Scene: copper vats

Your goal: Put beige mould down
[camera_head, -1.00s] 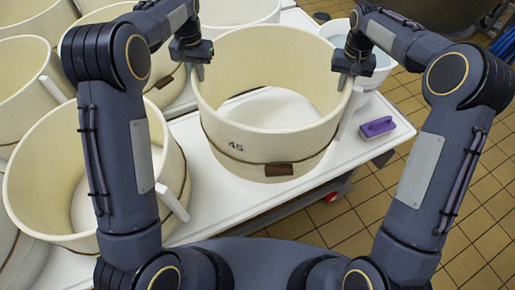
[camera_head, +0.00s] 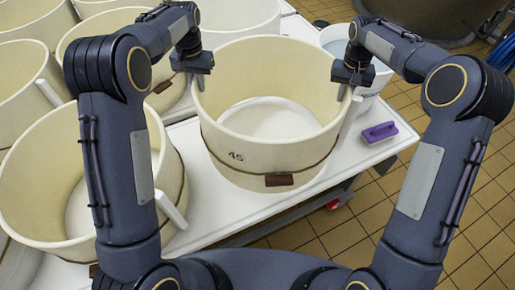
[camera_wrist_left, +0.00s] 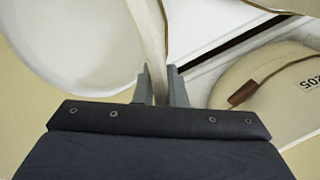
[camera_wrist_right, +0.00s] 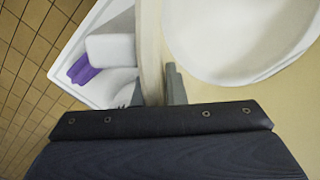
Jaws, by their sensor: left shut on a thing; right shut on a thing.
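The beige mould (camera_head: 262,165) is a large round open tub with a dark band, a brown tag and the number 45. It is upright over the white table. I cannot tell whether its base touches the tabletop. My left gripper (camera_head: 199,83) is shut on its rim at the left, and the left wrist view shows the wall between the fingers (camera_wrist_left: 160,90). My right gripper (camera_head: 345,88) is shut on the rim at the right, and the right wrist view shows the wall between the fingers (camera_wrist_right: 155,90).
The white table (camera_head: 215,215) holds another beige mould (camera_head: 30,220) close at the left, with more moulds behind. A purple brush (camera_head: 380,132) lies to the right. A white bucket (camera_head: 370,95) stands behind it. Tiled floor (camera_head: 460,200) lies beyond the table's edge.

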